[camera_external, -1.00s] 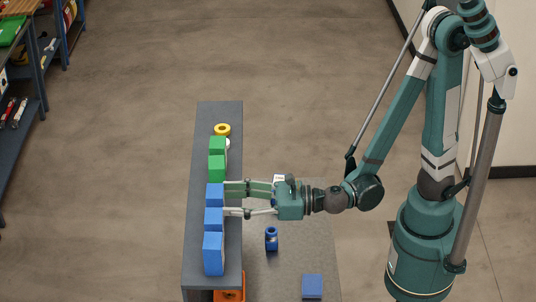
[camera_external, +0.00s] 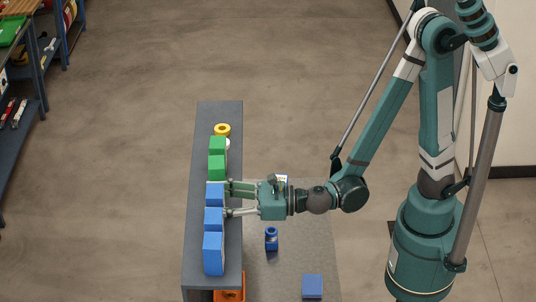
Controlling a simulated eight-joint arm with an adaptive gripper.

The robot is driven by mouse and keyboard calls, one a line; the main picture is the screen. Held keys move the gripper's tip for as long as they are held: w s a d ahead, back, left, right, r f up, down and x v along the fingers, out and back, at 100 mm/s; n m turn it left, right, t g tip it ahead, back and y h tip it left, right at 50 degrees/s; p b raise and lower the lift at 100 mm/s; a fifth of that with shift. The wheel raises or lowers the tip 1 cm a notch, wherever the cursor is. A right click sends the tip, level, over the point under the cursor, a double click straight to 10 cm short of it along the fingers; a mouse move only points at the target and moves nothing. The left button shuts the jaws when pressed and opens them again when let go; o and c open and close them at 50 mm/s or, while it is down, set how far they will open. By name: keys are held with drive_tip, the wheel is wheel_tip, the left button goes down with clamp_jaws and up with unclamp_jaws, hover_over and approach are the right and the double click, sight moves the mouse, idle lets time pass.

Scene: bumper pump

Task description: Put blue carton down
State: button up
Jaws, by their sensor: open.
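Several blue cartons stand in a row on the grey shelf top: a far one (camera_external: 215,195), a middle one (camera_external: 213,219) and a taller near one (camera_external: 213,254). My gripper (camera_external: 228,200) reaches in from the right at the shelf's edge. Its fingers are spread, one beside the far blue carton and one beside the middle one. The fingertips are partly hidden by the cartons, so I cannot tell whether they touch. Which carton the task means is not clear from this view.
Two green cartons (camera_external: 217,167) and a yellow ring (camera_external: 222,130) stand farther back on the grey shelf (camera_external: 221,113). A blue cylindrical part (camera_external: 271,239) and a flat blue block (camera_external: 313,286) are on the lower grey surface. An orange bin (camera_external: 229,294) shows below the shelf.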

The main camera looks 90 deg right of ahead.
drive_tip(key=c, duration=0.8)
drive_tip(key=shift+r, duration=0.15)
drive_tip(key=shift+r, duration=4.9)
